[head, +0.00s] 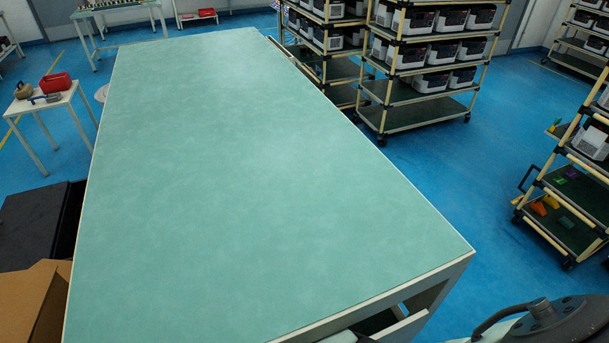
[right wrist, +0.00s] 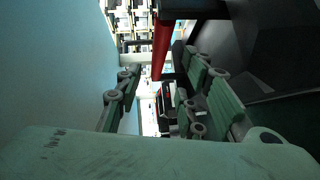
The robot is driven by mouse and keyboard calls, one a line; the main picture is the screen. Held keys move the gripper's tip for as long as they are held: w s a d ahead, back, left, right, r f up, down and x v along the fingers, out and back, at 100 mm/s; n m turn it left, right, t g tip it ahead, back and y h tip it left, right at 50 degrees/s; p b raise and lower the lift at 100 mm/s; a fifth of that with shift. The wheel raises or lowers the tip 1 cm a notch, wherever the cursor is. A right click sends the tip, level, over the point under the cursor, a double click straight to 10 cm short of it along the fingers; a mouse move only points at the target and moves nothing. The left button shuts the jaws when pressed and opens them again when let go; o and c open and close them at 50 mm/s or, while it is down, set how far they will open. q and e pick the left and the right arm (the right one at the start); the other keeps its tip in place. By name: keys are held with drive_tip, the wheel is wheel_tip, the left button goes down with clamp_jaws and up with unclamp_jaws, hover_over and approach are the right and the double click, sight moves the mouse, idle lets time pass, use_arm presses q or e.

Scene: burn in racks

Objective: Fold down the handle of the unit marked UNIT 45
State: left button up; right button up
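No label reading UNIT 45 is legible in either view, and no handle can be made out. Several white and black units (head: 411,55) stand on the shelves of the racks at the back; their markings are too small to read. My right gripper (right wrist: 162,66) shows in the right wrist view, with its two jointed fingers apart and nothing visibly held between them. Part of my right arm (head: 545,318) is at the bottom right of the head view. My left gripper is in neither view.
A long bare green table (head: 250,170) fills the middle of the head view. A wheeled rack (head: 572,200) with coloured pieces stands at the right. A small white table (head: 52,101) with a red bin (head: 56,83) is at the left. Blue floor (head: 440,165) is clear between table and racks.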

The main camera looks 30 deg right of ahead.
drive_tip(key=b+x, duration=0.1)
drive_tip(key=x, duration=0.6)
drive_tip(key=shift+s+d+f+b, duration=0.1)
drive_tip(key=shift+d+b, duration=0.3)
drive_tip(key=shift+d, duration=0.15)
drive_tip(key=shift+d, duration=0.1)
drive_tip(key=shift+c, duration=0.6)
clamp_jaws()
